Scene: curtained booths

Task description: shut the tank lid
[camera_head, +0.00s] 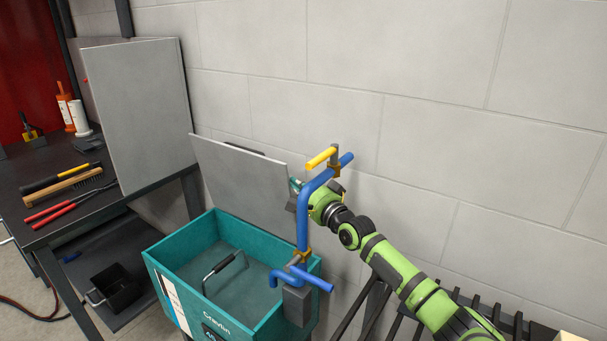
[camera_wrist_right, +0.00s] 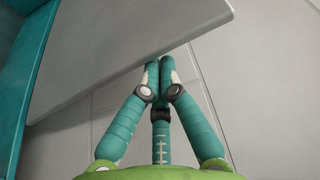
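The teal tank (camera_head: 172,249) stands below the wall, open at the top. Its flat grey lid (camera_head: 240,180) is raised at the tank's back, tilted up toward the wall. My right gripper (camera_head: 294,185) is at the lid's right edge, partly hidden by the blue pipe. In the right wrist view the fingers (camera_wrist_right: 160,64) are drawn together at the tips, close against the lid (camera_wrist_right: 120,45) near its edge, with nothing visible between them. I cannot tell whether they touch it. The tank's teal side (camera_wrist_right: 30,70) shows at the left there. My left gripper is not in view.
A blue pipe (camera_head: 302,220) with a yellow-handled valve (camera_head: 321,158) rises at the tank's right corner, close to my right arm. A dark bench (camera_head: 95,205) with tools and an upright grey panel (camera_head: 140,110) stand left. A black rack (camera_head: 480,305) is at lower right.

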